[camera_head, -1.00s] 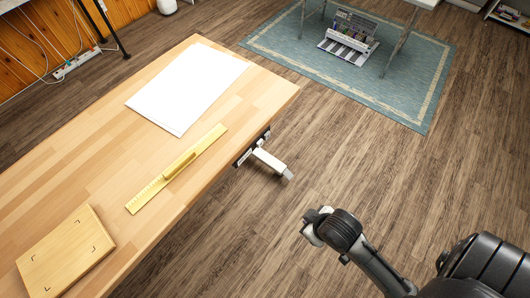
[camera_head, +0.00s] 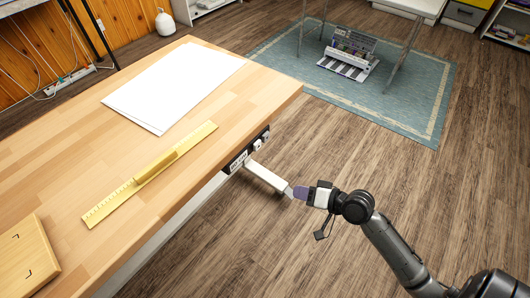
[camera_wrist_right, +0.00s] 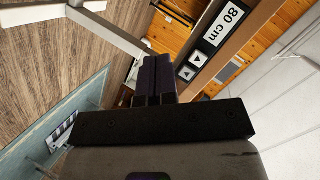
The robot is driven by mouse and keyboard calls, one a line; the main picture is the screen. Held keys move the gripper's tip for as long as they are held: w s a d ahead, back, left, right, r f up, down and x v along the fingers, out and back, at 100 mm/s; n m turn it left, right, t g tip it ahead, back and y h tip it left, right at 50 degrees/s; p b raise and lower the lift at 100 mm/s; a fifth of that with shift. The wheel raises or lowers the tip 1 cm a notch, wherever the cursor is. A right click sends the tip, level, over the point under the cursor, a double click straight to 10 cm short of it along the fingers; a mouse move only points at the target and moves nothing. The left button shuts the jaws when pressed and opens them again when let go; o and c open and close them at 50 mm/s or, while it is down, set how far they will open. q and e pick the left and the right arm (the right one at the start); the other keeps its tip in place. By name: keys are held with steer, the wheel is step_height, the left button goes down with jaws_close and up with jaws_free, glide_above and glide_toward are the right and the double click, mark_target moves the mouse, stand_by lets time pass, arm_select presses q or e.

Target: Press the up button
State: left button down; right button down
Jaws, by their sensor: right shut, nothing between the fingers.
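The black control panel (camera_head: 248,152) is on the front edge of the wooden desk. It carries a display and two square buttons. In the right wrist view its display (camera_wrist_right: 224,23) reads "80 cm". Beside it are two white buttons with dark triangles, one nearer the display (camera_wrist_right: 198,59) and one farther from it (camera_wrist_right: 187,73). I cannot tell for sure which points up. My right gripper (camera_head: 297,193) is shut and empty, to the right of and below the panel in the head view, apart from it. Its fingers (camera_wrist_right: 154,78) also show in the wrist view. My left gripper is out of view.
The desk top (camera_head: 75,165) holds white paper (camera_head: 175,85), a yellow ruler (camera_head: 150,175) and a wooden board (camera_head: 25,262). Open wood floor lies to the right.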

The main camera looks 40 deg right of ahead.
mark_target(258, 146)
step_height(258, 146, up, 5)
steer(key=w+d+m+t+h, duration=0.1)
steer(key=w+d+m+t, duration=0.1)
steer(key=m+t, duration=0.3)
steer(key=m, duration=0.3)
steer(key=shift+r+m, duration=0.2)
steer(key=shift+m, duration=0.1)
steer(key=shift+w, duration=0.1)
steer(key=p+x, duration=0.1)
steer(key=x, duration=1.1)
steer(key=shift+w, duration=0.2)
steer(key=shift+w+a, duration=0.2)
steer(key=shift+w, duration=0.5)
